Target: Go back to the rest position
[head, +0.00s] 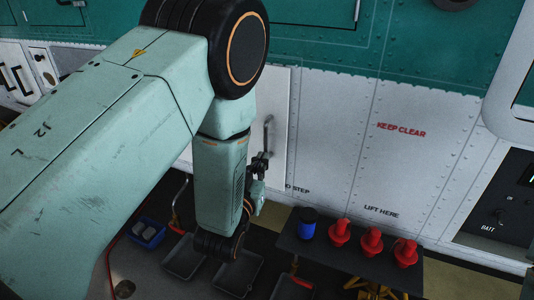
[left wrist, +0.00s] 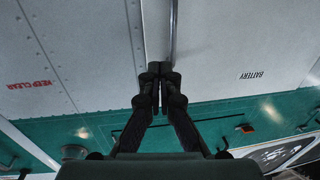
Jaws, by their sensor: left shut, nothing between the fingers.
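My left arm comes in from the left of the head view and bends down at its large black joint. My left gripper (head: 259,166) is small there, in front of the white helicopter side. In the left wrist view its two black fingers (left wrist: 154,70) meet at the tips, with nothing between them. A grey bar handle (head: 267,132) on a white panel (head: 279,110) is close by the fingers. It also shows in the left wrist view (left wrist: 174,30); I cannot tell whether the fingers touch it. My right gripper is in neither view.
A dark bench (head: 340,259) carries a blue can (head: 307,224) and several red parts (head: 371,240). Grey trays (head: 237,272) and a blue bin (head: 149,233) are low below my arm. An open battery bay (head: 503,205) is at the right.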

